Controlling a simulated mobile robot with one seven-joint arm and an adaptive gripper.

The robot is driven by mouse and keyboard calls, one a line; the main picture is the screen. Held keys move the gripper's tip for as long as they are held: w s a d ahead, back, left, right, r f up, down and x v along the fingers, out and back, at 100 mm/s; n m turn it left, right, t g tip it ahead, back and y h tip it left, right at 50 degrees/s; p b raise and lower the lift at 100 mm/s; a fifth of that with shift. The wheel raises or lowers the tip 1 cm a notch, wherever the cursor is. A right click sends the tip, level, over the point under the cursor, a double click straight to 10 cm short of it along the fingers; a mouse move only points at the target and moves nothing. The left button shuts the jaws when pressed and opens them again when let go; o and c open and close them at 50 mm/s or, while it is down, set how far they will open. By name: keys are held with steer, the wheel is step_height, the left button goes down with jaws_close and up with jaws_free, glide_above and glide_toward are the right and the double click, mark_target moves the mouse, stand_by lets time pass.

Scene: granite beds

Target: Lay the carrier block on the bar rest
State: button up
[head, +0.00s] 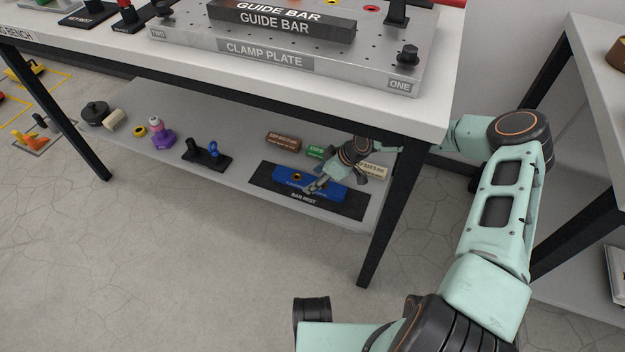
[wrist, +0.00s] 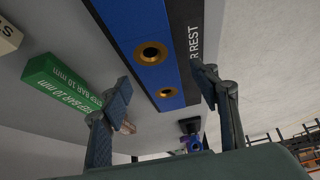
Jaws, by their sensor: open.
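The blue carrier block (head: 288,179), its printed label too small to read, lies on the black bar rest (head: 345,207) on the lower shelf under the bench. In the wrist view the blue block (wrist: 148,30) shows two brass-ringed holes, and the bar rest (wrist: 186,18) with its lettering runs along its right side. My gripper (head: 318,186) is open at the right part of the block. In the wrist view its two fingers (wrist: 165,84) stand apart, with the block's near end between them in the picture; I cannot tell whether they touch it.
A green bar (wrist: 62,86), a brown bar (head: 283,141) and a cream bar (head: 374,172) lie behind the rest. A black stand (head: 207,158) with a blue ring stands to its left. The bench top (head: 160,75) and its leg (head: 384,220) are close to my arm.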

steer(key=v, duration=1)
steer(key=shift+r, duration=0.15)
